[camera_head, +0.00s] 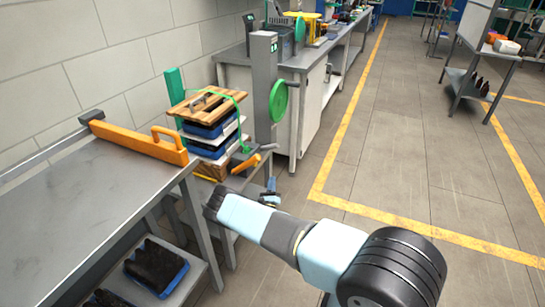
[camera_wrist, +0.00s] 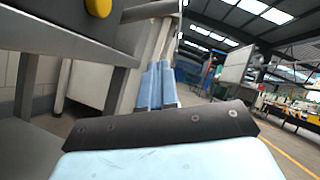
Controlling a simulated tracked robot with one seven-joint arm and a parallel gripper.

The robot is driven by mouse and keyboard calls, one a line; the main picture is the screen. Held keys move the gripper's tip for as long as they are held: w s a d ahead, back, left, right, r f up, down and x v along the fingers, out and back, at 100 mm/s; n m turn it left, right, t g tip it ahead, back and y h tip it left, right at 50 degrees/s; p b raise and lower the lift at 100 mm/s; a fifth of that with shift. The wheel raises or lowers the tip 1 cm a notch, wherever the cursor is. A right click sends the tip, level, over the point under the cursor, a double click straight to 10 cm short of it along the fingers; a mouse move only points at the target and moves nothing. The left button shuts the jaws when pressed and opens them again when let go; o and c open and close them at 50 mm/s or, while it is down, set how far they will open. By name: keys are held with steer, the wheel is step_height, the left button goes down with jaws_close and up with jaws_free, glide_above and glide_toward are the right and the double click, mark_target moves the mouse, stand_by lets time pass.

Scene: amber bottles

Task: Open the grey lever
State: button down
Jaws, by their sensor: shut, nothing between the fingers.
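A grey metal piece (camera_head: 205,101) lies on the wooden board on top of the strapped stack; I cannot tell whether it is the grey lever. In the wrist view a short grey bar (camera_wrist: 150,10) juts out at the top, above my fingers. It may be a lever, but its far end is out of frame. My gripper (camera_wrist: 160,68) shows as two light blue fingers side by side, shut and empty, apart from the bar in the picture. In the head view my arm reaches left, low beside the stack's stand.
A steel table (camera_head: 80,205) with an orange bar (camera_head: 135,143) is at the left. The stack of blue crates (camera_head: 210,130) has a green strap. A grey post with a green wheel (camera_head: 278,101) stands behind. The floor (camera_head: 400,165) to the right is clear.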

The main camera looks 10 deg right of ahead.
mark_target(267, 147)
steer(key=shift+d, duration=0.15)
steer(key=a+r+x, duration=0.1)
steer(key=r+x, duration=0.1)
steer(key=x, duration=1)
steer(key=shift+a+r, duration=0.25)
stand_by(0.3)
steer(key=shift+w+a+r+n+g+y, duration=0.15)
steer(key=shift+r+n+y, duration=0.55)
steer(key=shift+n, duration=0.4)
steer(key=shift+w+a+r+n+g+y, duration=0.1)
steer(key=shift+a+r+n+y, duration=0.1)
steer(key=shift+r+n+y, duration=0.7)
steer(key=shift+w+a+r+n+g+y, duration=0.15)
steer(key=shift+r+n+y, duration=0.35)
steer(key=shift+n, duration=0.8)
steer(key=shift+s+d+f, duration=0.1)
steer(key=shift+f, duration=0.1)
